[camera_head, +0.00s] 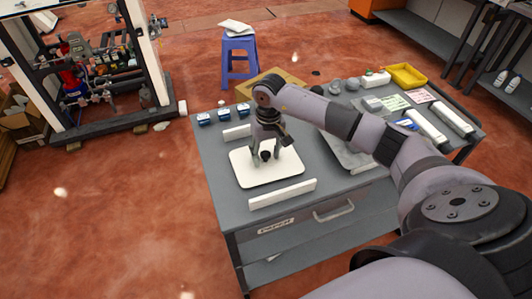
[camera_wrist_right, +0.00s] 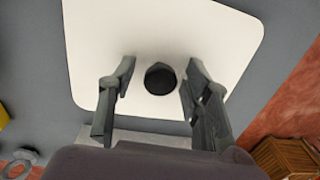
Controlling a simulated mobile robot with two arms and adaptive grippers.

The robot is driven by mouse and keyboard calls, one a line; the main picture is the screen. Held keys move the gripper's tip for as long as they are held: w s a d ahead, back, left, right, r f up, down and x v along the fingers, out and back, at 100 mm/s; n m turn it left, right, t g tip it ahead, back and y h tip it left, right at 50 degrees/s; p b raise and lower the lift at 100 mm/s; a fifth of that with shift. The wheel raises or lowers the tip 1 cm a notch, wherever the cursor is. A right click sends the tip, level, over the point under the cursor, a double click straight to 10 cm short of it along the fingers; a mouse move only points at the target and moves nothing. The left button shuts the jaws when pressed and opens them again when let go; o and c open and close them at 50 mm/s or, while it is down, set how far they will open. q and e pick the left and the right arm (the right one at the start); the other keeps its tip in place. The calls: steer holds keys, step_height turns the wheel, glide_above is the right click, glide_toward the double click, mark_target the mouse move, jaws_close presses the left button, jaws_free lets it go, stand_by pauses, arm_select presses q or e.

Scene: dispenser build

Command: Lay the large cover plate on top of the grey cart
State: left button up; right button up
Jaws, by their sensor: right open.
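The large cover plate (camera_head: 248,176) is a white rounded square lying on top of the grey cart (camera_head: 212,165), toward its left end. A black knob (camera_wrist_right: 160,78) stands at the middle of the plate. My right gripper (camera_head: 265,161) is pointing down over the plate. In the right wrist view the gripper (camera_wrist_right: 162,68) is open, with one finger on each side of the knob and a gap to both. Whether the fingertips touch the plate I cannot tell. My left gripper is out of view.
White bars lie behind (camera_head: 237,132) and in front (camera_head: 283,194) of the plate. Small blue items (camera_head: 204,119) line the cart's back left edge. A grey tray (camera_head: 345,154), white cylinders (camera_head: 427,129) and a yellow bin (camera_head: 408,76) occupy the right. A blue stool (camera_head: 239,60) stands behind.

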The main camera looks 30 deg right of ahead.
mark_target(268, 153)
step_height(268, 153, up, 12)
steer(key=b, duration=0.3)
steer(key=shift+d, duration=0.25)
